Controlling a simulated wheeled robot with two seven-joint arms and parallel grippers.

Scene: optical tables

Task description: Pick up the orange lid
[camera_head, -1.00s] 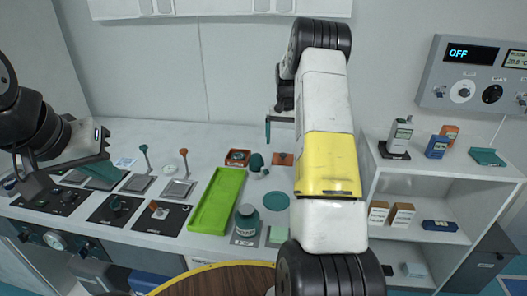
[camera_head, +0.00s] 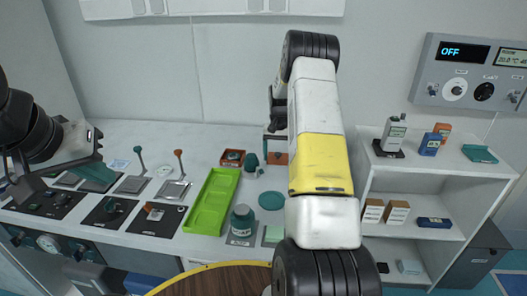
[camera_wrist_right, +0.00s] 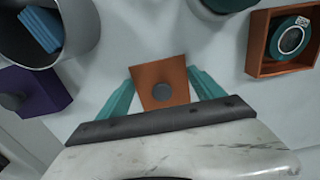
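The orange lid (camera_wrist_right: 155,99) is a flat square plate with a round grey knob in the middle. It lies on the white table; in the head view it shows partly (camera_head: 280,158), behind my right gripper (camera_head: 277,142). In the right wrist view my right gripper (camera_wrist_right: 162,78) is open, its teal fingers on either side of the lid and close to its edges. The knob lies between them with gaps on both sides. My left gripper (camera_head: 95,155) is at the left, above the tabletop; whether it is open is unclear.
An orange square box (camera_wrist_right: 256,58) holding a round teal part is close to the right. A purple block (camera_wrist_right: 30,92) and a grey container (camera_wrist_right: 85,25) with blue pieces are at the left. A green tray (camera_head: 212,205) and teal-capped bottle (camera_head: 243,222) stand nearer.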

